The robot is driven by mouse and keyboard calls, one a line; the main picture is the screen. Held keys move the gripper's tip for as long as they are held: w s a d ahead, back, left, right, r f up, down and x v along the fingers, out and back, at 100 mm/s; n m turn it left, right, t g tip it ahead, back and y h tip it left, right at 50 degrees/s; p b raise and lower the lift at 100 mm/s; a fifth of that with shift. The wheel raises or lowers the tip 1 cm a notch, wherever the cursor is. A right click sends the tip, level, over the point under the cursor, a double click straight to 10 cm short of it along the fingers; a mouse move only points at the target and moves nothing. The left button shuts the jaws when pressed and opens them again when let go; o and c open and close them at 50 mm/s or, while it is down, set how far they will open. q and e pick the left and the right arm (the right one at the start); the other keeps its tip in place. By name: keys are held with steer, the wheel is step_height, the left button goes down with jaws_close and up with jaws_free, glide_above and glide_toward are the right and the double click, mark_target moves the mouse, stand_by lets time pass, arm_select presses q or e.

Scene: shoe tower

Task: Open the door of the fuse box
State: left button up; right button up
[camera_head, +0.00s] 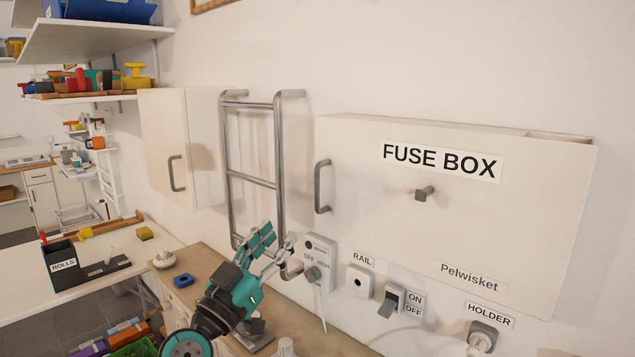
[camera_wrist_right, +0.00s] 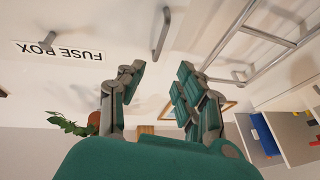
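The fuse box (camera_head: 380,225) is a white wall cabinet labelled FUSE BOX, and its door looks closed. A grey vertical handle (camera_head: 322,187) is on the left side of its door, and a small grey knob (camera_head: 425,193) is near the middle. My right gripper (camera_head: 270,240) is teal and grey, below and left of the handle, apart from it. In the right wrist view, the right gripper (camera_wrist_right: 158,80) has its fingers spread with nothing between them, and the handle (camera_wrist_right: 161,32) shows beyond the fingertips. My left gripper is not in view.
A metal rail rack (camera_head: 252,182) is on the wall left of the fuse box, beside another white cabinet (camera_head: 180,150). Switches and a socket (camera_head: 483,337) are below the box. A wooden counter (camera_head: 205,262) runs underneath, with a blue ring-shaped item (camera_head: 184,280) on it.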

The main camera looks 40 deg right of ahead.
mark_target(316, 189)
steer(key=p+x, duration=0.6)
steer(key=x, duration=0.7)
steer(key=shift+w+d+r+p, duration=0.1)
steer(key=shift+d+r+p, duration=0.15)
steer(key=shift+d+p, duration=0.05)
steer(key=shift+w+d+r, duration=0.1)
steer(key=shift+w+d, duration=0.05)
steer(key=shift+d, duration=0.45)
steer(key=shift+c, duration=0.4)
jaws_close()
